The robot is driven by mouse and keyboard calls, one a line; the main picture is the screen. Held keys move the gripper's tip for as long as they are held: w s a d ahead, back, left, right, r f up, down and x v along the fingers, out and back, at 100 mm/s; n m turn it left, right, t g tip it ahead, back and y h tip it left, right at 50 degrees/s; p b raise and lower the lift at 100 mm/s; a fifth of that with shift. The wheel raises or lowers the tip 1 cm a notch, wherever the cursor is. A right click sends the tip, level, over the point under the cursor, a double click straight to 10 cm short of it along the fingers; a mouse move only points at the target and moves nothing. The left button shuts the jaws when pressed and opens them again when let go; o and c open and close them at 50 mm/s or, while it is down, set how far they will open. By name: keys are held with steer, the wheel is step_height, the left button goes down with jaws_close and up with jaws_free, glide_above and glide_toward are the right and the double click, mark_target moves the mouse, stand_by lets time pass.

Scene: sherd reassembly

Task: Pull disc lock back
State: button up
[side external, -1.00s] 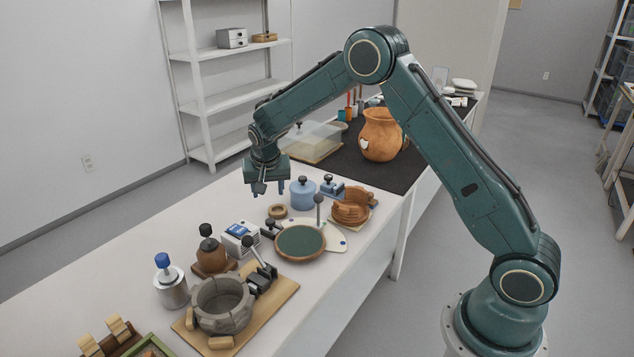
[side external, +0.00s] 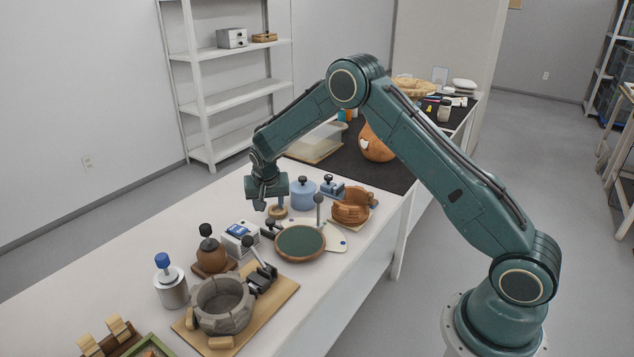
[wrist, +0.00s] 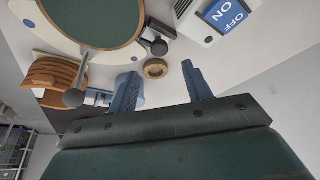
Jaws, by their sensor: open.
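The round green-topped disc (side external: 300,242) has a brown rim and sits on a pale plate with blue dots; its green top (wrist: 95,18) shows in the wrist view. A short black-knobbed lever (side external: 270,228), which looks like the disc lock, stands at the disc's left edge. It also shows in the wrist view (wrist: 154,42), just beyond my fingertips. My gripper (side external: 270,207) is open and empty, above the table behind the lever. In the wrist view its two blue fingers (wrist: 158,72) are apart, with a small tan ring (wrist: 155,68) seen between them.
A tall ball-topped rod (side external: 318,205) rises at the disc's back edge. The white ON/OFF box (side external: 240,238) is left of the lever. A blue lidded jar (side external: 303,194) and a brown slatted bowl (side external: 350,207) stand nearby. A grey segmented bowl (side external: 222,304) is in front.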

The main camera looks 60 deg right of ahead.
mark_target(270, 220)
steer(key=shift+x, duration=4.1)
jaws_close()
